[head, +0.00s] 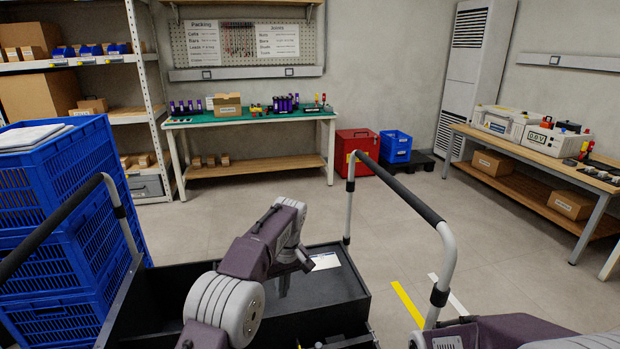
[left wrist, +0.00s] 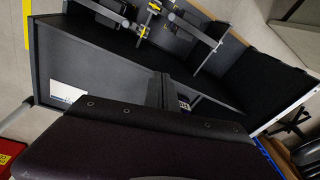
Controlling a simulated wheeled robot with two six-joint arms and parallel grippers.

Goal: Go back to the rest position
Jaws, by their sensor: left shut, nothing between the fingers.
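My left gripper (head: 282,284) hangs at the end of my grey and purple left arm, over the black cart tray (head: 340,277) in front of me. In the head view it is small and dark against the tray. In the left wrist view the left gripper (left wrist: 168,97) shows its fingers together and empty, pointing toward the tray (left wrist: 100,70). I cannot tell its exact height above the tray floor. Parts of my right arm show at the bottom right of the head view, but its gripper is out of the picture.
Grey handles with black grips (head: 400,190) rise on both sides of the cart. Stacked blue crates (head: 60,215) stand close at left. A green-topped packing bench (head: 240,117) is at the back, a wooden bench (head: 545,150) at right. The floor between is open.

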